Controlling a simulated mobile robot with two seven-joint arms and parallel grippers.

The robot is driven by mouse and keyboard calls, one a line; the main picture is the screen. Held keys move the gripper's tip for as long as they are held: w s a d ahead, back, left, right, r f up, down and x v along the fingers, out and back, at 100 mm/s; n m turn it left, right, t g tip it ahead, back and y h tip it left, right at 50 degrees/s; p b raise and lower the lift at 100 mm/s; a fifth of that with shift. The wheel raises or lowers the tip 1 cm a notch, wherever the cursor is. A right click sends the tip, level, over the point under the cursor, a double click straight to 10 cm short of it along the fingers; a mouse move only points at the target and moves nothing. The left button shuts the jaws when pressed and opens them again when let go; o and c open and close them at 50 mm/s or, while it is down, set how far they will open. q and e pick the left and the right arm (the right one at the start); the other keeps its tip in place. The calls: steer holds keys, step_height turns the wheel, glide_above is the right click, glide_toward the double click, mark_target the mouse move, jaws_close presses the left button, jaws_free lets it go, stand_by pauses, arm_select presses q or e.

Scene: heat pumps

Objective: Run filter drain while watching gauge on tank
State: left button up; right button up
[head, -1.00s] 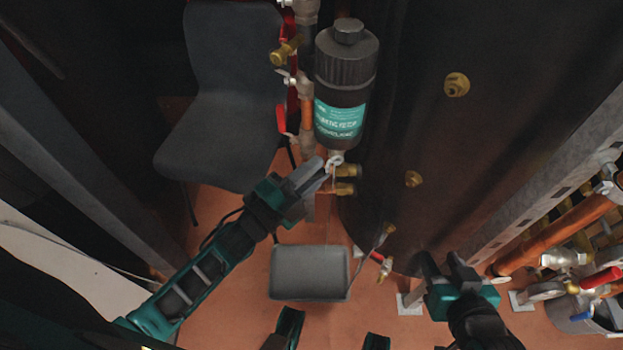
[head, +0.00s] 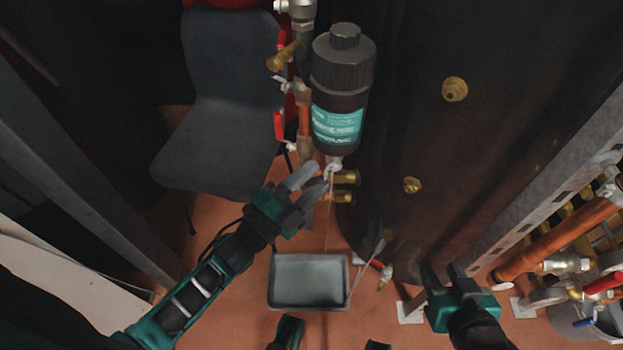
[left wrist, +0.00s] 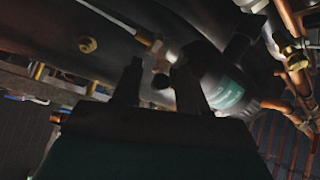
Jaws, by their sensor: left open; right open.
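The black filter (head: 342,90) with a teal label stands upright beside the large dark tank (head: 420,140). Its drain valve (head: 333,165) is at the bottom. A thin stream (head: 328,225) falls from there toward the grey tray (head: 272,290) on the floor. My left gripper (head: 308,184) is open, its fingertips close to the drain valve; contact cannot be told. In the left wrist view the gripper (left wrist: 158,82) shows open fingers with a dark round end between or behind them, near the filter (left wrist: 224,92). My right gripper (head: 442,274) is open and empty. I cannot make out a gauge.
Red-handled valves and copper pipes run left of the filter. Brass fittings (head: 455,89) stick out of the tank. A dark grey chair (head: 222,110) stands at the left. A metal rail and pipes (head: 550,240) are at the right. Some orange floor is clear around the tray.

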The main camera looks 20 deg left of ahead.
arm_select(q)
steer(key=v, duration=1.2)
steer(key=shift+s+a+p, duration=0.25)
steer(key=shift+s+p, duration=0.05)
arm_select(e)
steer(key=shift+r, duration=0.25)
arm_select(q)
step_height(320, 180, up, 4)
steer(key=n+g+y+p, duration=0.2)
steer(key=n+p, duration=0.1)
steer(key=n, duration=0.2)
steer(key=n+g+y+p, duration=0.2)
steer(key=n+y+p, duration=0.1)
steer(key=n, duration=0.2)
steer(key=n+g+y+p, duration=0.2)
steer(key=n+p, duration=0.2)
steer(key=n, duration=0.2)
steer(key=shift+d+r+g, duration=0.1)
steer(key=shift+r+g, duration=0.05)
steer(key=shift+g, duration=0.15)
arm_select(e)
step_height(320, 180, up, 6)
steer(key=s+d, duration=0.1)
steer(key=d, duration=0.2)
steer(key=shift+s+h, duration=0.2)
steer(key=shift+h, duration=0.2)
steer(key=shift+f, duration=0.1)
